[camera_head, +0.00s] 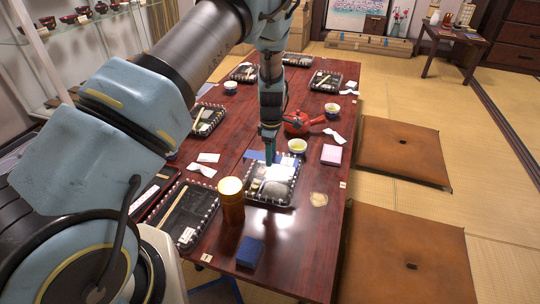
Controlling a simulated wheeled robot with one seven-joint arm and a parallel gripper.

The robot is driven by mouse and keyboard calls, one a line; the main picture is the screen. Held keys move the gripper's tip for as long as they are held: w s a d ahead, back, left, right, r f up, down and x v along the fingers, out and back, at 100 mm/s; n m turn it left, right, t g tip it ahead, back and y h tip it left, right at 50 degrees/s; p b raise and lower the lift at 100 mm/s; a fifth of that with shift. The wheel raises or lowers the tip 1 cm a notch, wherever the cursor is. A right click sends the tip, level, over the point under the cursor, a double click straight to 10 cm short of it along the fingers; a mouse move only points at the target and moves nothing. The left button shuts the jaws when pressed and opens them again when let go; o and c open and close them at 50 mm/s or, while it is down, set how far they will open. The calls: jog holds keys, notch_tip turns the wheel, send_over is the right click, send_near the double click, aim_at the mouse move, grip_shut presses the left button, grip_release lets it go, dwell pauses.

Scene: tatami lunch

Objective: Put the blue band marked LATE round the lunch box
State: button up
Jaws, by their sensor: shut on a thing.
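The lunch box (271,196) is a black tray-like box with a white-dotted rim, near the middle of the dark red table. Pale food shows in it under a bright glare. My gripper (269,158) points down at the far edge of this box. It is shut on a blue piece (259,157), which looks like the blue band. The band lies at or just over the far end of the box; I cannot tell whether it touches or goes round it. No lettering is readable.
Other lunch boxes line the table.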

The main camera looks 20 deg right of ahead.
jog(key=b, duration=0.3)
send_over(271, 178)
jog(key=shift+f, duration=2.2)
jog(key=shift+f+b, duration=0.7)
jog(key=shift+f, duration=0.45)
jog(key=shift+f, duration=0.85)
jog(key=o, duration=1.1)
jog(key=shift+s+r+p, duration=0.1)
jog(key=shift+r+p, duration=2.85)
jog(key=shift+r, duration=1.1)
